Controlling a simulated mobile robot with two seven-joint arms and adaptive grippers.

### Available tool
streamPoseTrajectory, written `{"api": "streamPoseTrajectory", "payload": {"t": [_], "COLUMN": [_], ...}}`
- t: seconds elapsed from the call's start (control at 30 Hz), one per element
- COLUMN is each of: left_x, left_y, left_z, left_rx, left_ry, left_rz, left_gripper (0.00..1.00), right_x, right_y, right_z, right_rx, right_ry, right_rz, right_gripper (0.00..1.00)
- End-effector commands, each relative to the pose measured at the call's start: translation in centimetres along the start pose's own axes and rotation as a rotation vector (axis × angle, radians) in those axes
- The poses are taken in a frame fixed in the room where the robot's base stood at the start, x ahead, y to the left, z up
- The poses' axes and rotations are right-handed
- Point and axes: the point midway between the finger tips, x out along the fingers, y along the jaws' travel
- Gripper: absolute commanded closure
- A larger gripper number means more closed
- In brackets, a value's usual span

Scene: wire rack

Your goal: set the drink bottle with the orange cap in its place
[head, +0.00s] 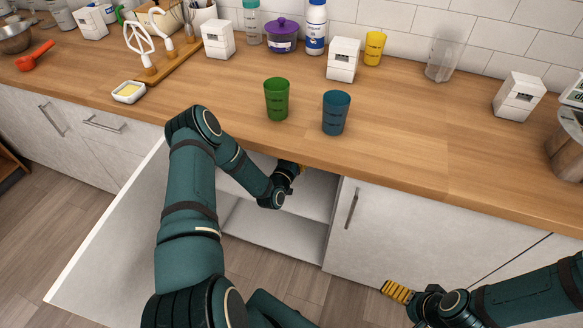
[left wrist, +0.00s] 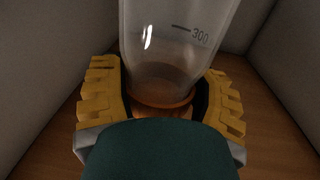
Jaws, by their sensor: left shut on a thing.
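A clear bottle (left wrist: 178,40) with a "300" mark and an orange ring (left wrist: 160,99) at its lower end in the picture is between the yellow fingers of my left gripper (left wrist: 160,90). The fingers are shut on it near the orange part. My palm hides the rest of that end. In the head view my left arm reaches down into the open cabinet, with the gripper (head: 290,172) partly under the counter edge and the bottle hidden. My right gripper (head: 397,291) is low at the right, away from the counter; its finger gap cannot be made out.
The cabinet (head: 270,238) has pale shelves, and its door (head: 105,240) stands open at the left. Above are a green cup (head: 277,100) and a blue cup (head: 336,113) near the counter edge. Pale walls stand close on both sides in the wrist view.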

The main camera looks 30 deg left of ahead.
Motion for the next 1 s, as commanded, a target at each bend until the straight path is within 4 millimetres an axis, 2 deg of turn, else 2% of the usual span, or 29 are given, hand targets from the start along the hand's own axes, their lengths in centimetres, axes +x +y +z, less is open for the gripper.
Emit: {"api": "streamPoseTrajectory", "payload": {"t": [0.03,0.1,0.37,0.57,0.97,1.0], "left_x": [0.0,0.0,0.0,0.0,0.0,0.0], "left_y": [0.0,0.0,0.0,0.0,0.0,0.0], "left_z": [1.3,2.4,4.2,7.0,7.4,7.4], "left_rx": [-0.001,0.000,0.000,0.000,0.001,0.001], "left_ry": [-0.001,0.000,0.001,0.001,0.001,0.001], "left_rz": [-0.001,-0.001,0.000,0.000,0.000,0.000], "left_gripper": [0.78,0.78,0.78,0.78,0.78,0.26], "right_x": [0.5,0.8,1.2,2.0,1.9,1.9], "right_y": [0.2,0.3,0.5,0.8,0.7,0.7], "right_z": [0.0,-0.1,-0.2,-0.2,-0.3,-0.3], "right_rx": [0.000,0.000,-0.001,-0.001,-0.001,-0.001], "right_ry": [0.002,0.004,0.007,0.011,0.011,0.011], "right_rz": [0.000,0.000,0.000,0.001,0.001,0.001], "right_gripper": [0.00,0.00,0.00,0.00,0.00,0.00]}}
